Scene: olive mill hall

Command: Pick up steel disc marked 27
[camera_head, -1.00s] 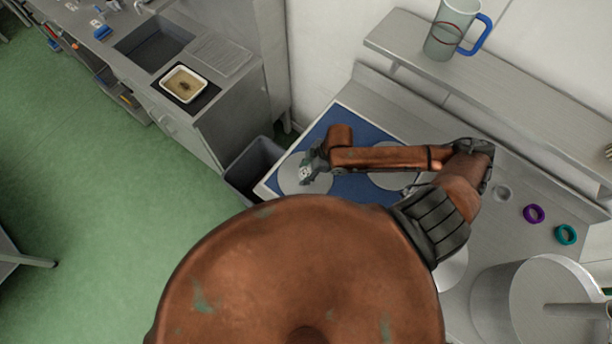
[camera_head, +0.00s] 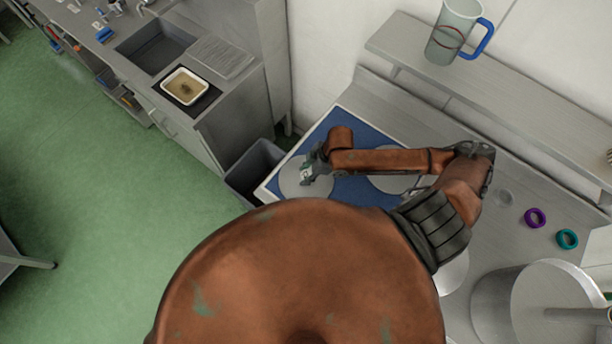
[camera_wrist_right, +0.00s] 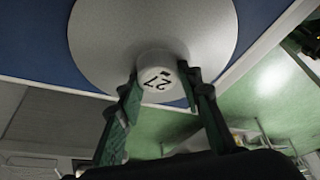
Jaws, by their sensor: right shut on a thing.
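The steel disc marked 27 (camera_wrist_right: 105,40) is a round grey plate with a white hub bearing the number 27 (camera_wrist_right: 157,80) in the right wrist view. In the head view the disc (camera_head: 292,180) shows at the left end of the blue mat (camera_head: 350,119). My right gripper (camera_wrist_right: 163,88) is shut on the hub, one green finger on each side. It also shows over the disc in the head view (camera_head: 305,176). I cannot tell whether the disc still touches the mat. My left gripper is not in view.
A second grey disc (camera_head: 390,183) lies on the mat, partly behind my right arm. A grey bin (camera_head: 247,172) stands left of the bench. A jug (camera_head: 455,33) is on the shelf. A purple ring (camera_head: 535,217), a teal ring (camera_head: 567,239) and a large cylinder (camera_head: 550,300) are at the right.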

